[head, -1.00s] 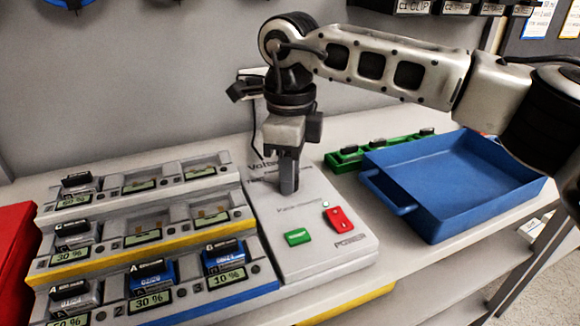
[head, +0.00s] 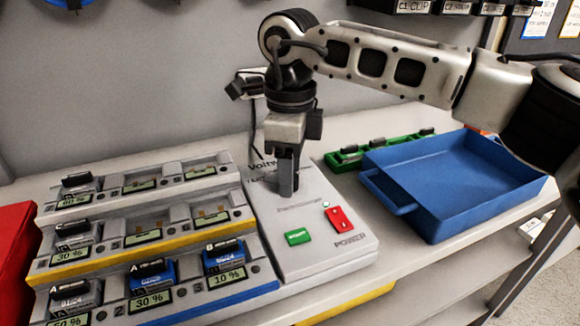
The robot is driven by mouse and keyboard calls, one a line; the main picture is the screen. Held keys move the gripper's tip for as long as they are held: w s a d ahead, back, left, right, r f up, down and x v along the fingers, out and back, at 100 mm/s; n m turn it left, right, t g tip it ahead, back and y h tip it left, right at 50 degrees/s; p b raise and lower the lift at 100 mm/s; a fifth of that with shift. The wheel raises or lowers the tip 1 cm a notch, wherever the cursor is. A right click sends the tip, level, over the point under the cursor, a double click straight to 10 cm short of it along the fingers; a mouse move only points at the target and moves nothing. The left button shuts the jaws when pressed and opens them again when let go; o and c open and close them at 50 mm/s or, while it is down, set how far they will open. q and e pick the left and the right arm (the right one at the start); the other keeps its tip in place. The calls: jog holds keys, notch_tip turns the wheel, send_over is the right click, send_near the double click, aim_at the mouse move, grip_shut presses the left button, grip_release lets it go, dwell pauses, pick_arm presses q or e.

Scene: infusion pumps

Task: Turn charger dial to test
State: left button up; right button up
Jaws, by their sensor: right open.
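The charger's grey control panel (head: 318,254) stands at the right end of the battery racks. It has a green button (head: 298,236), a red power switch (head: 338,218) with a small green light beside it, and partly covered lettering at its back. My right gripper (head: 287,185) points straight down over the back part of this panel. Its fingers are at or close to the panel surface, and the dial is hidden by them. I cannot tell whether they touch it. My left gripper is not in view.
Tiered charging racks (head: 150,240) with several batteries and percent displays fill the left. A blue tray (head: 450,185) and a green strip (head: 345,160) with black parts lie to the right. A red box (head: 15,250) is at the far left. A grey wall stands behind.

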pick_arm(q)
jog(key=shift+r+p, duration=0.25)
jog(key=shift+p, duration=0.4)
pick_arm(e)
notch_tip(320, 180, up, 16)
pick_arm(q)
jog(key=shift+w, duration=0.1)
pick_arm(e)
jog(key=shift+f, duration=0.15)
